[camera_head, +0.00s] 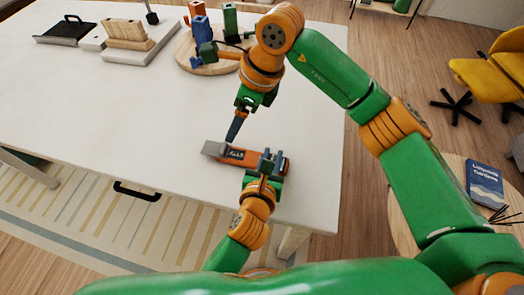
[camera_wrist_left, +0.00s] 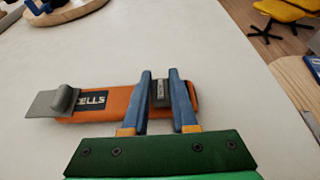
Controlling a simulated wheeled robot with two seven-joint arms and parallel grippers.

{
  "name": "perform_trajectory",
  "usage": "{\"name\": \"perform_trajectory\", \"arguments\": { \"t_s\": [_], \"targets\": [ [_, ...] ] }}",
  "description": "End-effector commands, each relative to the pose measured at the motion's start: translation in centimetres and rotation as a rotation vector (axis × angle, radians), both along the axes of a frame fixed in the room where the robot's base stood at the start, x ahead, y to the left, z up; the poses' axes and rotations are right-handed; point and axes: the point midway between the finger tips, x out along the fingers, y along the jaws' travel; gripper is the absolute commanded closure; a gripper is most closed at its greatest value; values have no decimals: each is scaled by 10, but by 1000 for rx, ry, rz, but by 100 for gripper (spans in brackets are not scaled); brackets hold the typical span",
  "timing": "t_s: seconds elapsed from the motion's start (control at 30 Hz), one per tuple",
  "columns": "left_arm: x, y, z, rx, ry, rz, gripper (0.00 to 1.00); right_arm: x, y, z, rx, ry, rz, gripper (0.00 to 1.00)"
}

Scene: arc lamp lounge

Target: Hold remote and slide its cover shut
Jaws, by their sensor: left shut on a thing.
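The orange remote (camera_head: 239,155) lies on the white table near its front edge. In the left wrist view the remote (camera_wrist_left: 121,101) shows a dark patch lettered "ELLS" and a grey cover (camera_wrist_left: 52,103) with a raised tab at its left end. The cover (camera_head: 214,149) sits beside the dark patch, leaving it exposed. My left gripper (camera_head: 268,160) is shut on the remote's right part, its blue fingers (camera_wrist_left: 160,88) around a dark grey block there. My right gripper (camera_head: 233,136) points down above the cover's right side, its fingers looking together; contact is not clear.
A round wooden board (camera_head: 208,64) with coloured figures stands farther back. A wooden block rack (camera_head: 128,35) and black tray (camera_head: 66,30) are at the back left. The table's left middle is clear. A blue book (camera_head: 484,184) lies on a side table at right.

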Motion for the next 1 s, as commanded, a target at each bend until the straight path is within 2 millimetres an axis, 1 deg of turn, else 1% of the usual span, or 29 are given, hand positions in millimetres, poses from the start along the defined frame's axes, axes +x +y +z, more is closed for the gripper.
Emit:
{"name": "perform_trajectory", "arguments": {
  "t_s": [0.03,0.1,0.17,0.27,0.4,0.5,0.63,0.7,0.8,0.97,1.0],
  "targets": [
    [0,0,0,0,0,1,100,-2,-4,5,8,-10,-17,25],
    [0,0,0,0,0,0,100,-5,-6,9,17,-16,-39,25],
    [0,0,0,0,0,0,100,-5,-5,6,19,-15,-47,25],
    [0,0,0,0,0,0,100,-4,2,-13,19,-12,-46,25],
    [0,0,0,0,0,0,100,1,16,-49,18,-11,-46,25],
    [0,0,0,0,0,0,100,4,25,-71,18,-11,-46,25],
    [0,0,0,0,0,0,100,7,34,-91,19,-13,-47,25],
    [0,0,0,0,0,1,100,8,35,-97,18,-15,-46,25],
    [0,0,0,0,0,1,100,9,37,-100,19,-17,-45,25],
    [0,0,0,0,0,1,100,9,37,-100,19,-17,-45,25],
    [0,0,0,0,0,1,100,9,37,-100,19,-17,-45,28]
  ]
}}
